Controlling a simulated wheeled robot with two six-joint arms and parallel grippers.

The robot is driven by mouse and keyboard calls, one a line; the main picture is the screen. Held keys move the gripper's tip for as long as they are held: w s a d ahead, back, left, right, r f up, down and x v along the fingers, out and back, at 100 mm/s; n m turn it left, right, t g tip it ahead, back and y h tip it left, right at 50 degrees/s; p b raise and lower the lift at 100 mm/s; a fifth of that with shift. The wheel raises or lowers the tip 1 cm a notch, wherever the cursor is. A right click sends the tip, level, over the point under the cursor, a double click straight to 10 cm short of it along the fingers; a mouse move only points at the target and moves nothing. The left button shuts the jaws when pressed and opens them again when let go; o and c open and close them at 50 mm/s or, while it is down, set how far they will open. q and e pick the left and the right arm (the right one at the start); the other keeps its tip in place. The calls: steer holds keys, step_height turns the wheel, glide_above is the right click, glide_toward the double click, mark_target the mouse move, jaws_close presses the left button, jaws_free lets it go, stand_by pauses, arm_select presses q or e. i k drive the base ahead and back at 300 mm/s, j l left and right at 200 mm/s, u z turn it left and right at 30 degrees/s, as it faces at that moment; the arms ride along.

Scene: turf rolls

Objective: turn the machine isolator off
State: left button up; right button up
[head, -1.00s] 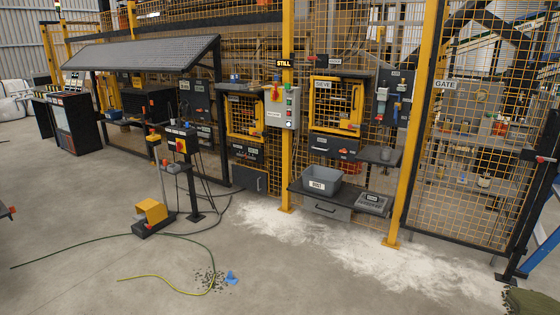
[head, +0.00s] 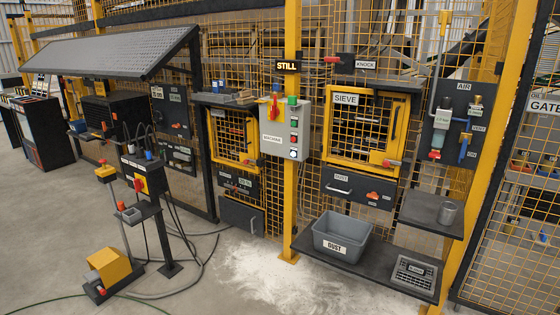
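A grey control box (head: 286,128) is fixed to the yellow post under a sign reading STILL (head: 287,66). At its upper left is a red rotary handle (head: 275,108) on a yellow plate, which looks roughly upright. Its label (head: 272,139) is too small to read surely. A green button and several other buttons run down the box's right side. A second red-and-yellow switch (head: 140,184) sits on a black pedestal at the left; I cannot tell from labels which switch is the isolator. Neither gripper is in view.
A yellow mesh fence carries the SIEVE door (head: 364,125) and an AIR panel (head: 451,128). A shelf below holds a grey DUST bin (head: 341,238). A yellow foot pedal (head: 108,267) and cables lie on the floor at left. Pale dust covers the floor before the box.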

mark_target(274, 111)
steer(key=i+z, duration=0.1)
steer(key=i, duration=0.65)
steer(key=i+j, duration=0.15)
steer(key=i, duration=0.6)
steer(key=i+j+z, duration=0.15)
steer(key=i, duration=0.6)
steer(key=i+z, duration=0.15)
steer(key=i, duration=0.1)
